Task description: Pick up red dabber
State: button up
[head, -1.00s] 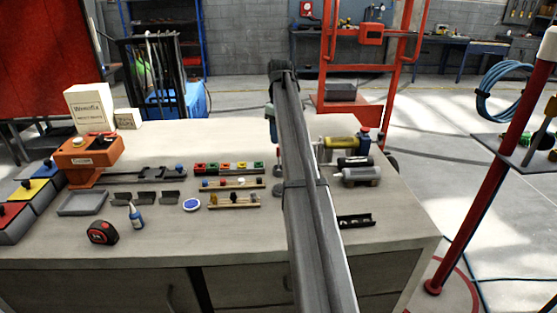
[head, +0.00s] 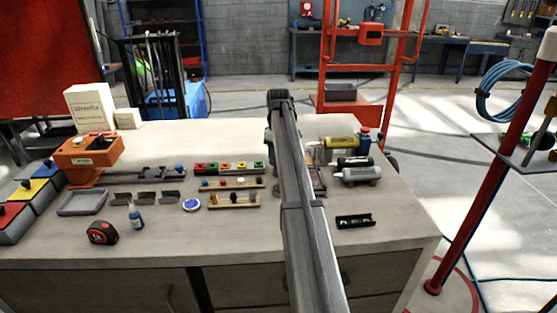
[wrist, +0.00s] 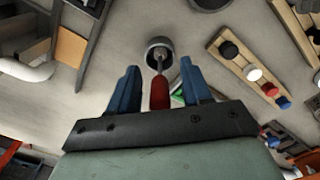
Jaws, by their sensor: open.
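The red dabber (wrist: 159,93) shows in the wrist view as a red handle on a thin metal shaft. Its shaft end sits in a small round grey cup (wrist: 158,44) on the bench. My gripper (wrist: 159,69) is open, with one blue finger on each side of the dabber. I see gaps between the handle and both fingers. In the head view my arm hides the dabber and most of my gripper.
A wooden rack with coloured knobs (wrist: 249,72) lies to the right in the wrist view. A dark-edged tray (wrist: 75,47) is to the left. On the bench (head: 205,235) stand a tape measure (head: 102,232), a blue bottle (head: 135,215) and several canisters.

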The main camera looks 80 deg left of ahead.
jog(key=shift+c, duration=0.2)
grip_shut()
jog(key=shift+r, duration=0.1)
